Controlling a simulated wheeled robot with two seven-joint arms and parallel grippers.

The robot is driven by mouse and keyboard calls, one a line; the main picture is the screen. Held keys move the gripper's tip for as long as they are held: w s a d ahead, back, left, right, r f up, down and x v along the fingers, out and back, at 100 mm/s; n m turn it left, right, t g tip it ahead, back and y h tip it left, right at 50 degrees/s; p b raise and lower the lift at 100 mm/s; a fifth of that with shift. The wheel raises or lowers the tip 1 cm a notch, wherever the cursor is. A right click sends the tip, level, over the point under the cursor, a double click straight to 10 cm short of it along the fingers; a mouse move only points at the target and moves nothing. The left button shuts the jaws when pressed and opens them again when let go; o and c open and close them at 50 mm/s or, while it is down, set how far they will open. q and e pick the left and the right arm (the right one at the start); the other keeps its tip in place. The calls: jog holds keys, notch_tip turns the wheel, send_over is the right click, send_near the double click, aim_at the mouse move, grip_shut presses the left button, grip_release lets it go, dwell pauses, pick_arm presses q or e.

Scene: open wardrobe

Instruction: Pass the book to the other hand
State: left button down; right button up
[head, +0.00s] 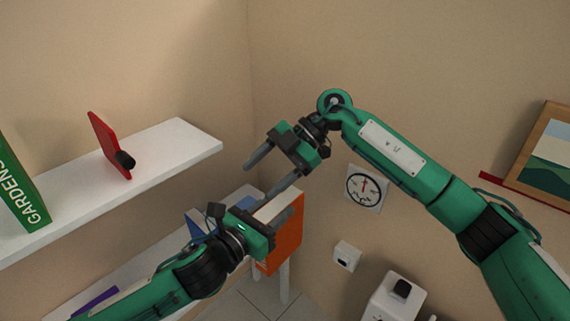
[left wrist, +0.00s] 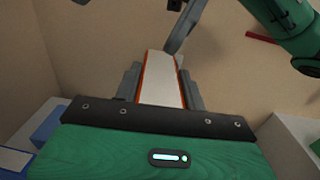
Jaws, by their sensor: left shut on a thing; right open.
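The orange book (head: 284,242) with pale page edges is held by my left gripper (head: 277,210) in the lower middle of the head view. In the left wrist view the book (left wrist: 160,80) stands between the two fingers of my left gripper (left wrist: 160,92), its pages facing the camera. My right gripper (head: 267,177) is open and empty, just above the book, with its fingers pointing down and left. One right finger (left wrist: 184,30) shows at the book's far end in the left wrist view. I cannot tell whether it touches the book.
A white shelf (head: 185,150) at left carries a green book (head: 20,185) and a red object (head: 105,145). A blue item (head: 197,222) lies on a lower white surface behind my left gripper.

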jog(key=h, duration=0.1)
jog(key=t+h, duration=0.1)
jog(key=h, duration=0.1)
jog(key=s+n+h, duration=0.1)
jog(key=shift+d+t, duration=0.3)
jog(key=shift+t, duration=0.1)
jog(key=t+h, duration=0.1)
jog(key=d+r+t+h, duration=0.1)
jog(key=h, duration=0.1)
jog(key=d+h, duration=0.1)
jog(key=shift+w+d+r+t+h, duration=0.2)
jog(key=shift+w+t+h, duration=0.1)
jog(key=shift+w+t, duration=0.1)
jog(key=shift+w+d+r+t+h, duration=0.25)
jog(key=shift+d+t+h, duration=0.15)
jog(key=shift+h, duration=0.2)
notch_tip(320, 180, down, 12)
